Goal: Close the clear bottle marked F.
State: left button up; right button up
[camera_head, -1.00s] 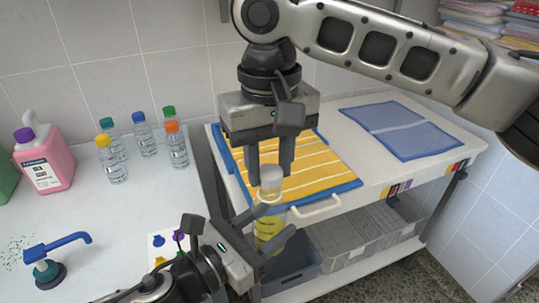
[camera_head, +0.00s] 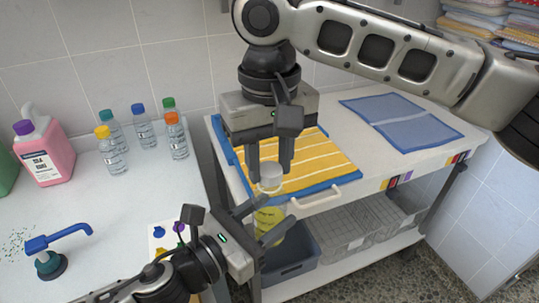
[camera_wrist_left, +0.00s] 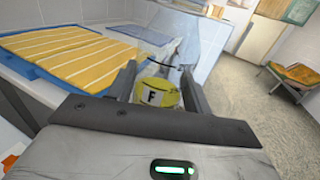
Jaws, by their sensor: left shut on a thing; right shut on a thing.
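The clear bottle marked F (camera_head: 268,220) has a yellow label and stands about upright between the fingers of my left gripper (camera_head: 261,224), off any surface. The left wrist view shows its black F on a white patch of the label (camera_wrist_left: 153,97), between both fingers. My right gripper (camera_head: 270,168) points down from above, shut on a pale, whitish cap (camera_head: 271,181). The cap is right over the bottle's mouth, roughly in line with it. I cannot tell whether the cap is seated; the neck is mostly hidden.
A trolley with a yellow striped towel (camera_head: 315,160) and a blue towel (camera_head: 400,125) lies behind. A grey-blue bin (camera_head: 290,255) is on its lower shelf. On the left counter stand several capped bottles (camera_head: 145,130), a pink jug (camera_head: 45,155) and a blue pump (camera_head: 55,245).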

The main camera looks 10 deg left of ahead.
jog(key=shift+f, duration=0.2)
jog(key=m, duration=0.5)
jog(key=shift+f, duration=0.1)
jog(key=m, duration=1.2)
jog(key=shift+m, duration=0.4)
jog(key=m, duration=0.5)
jog(key=o, duration=0.9)
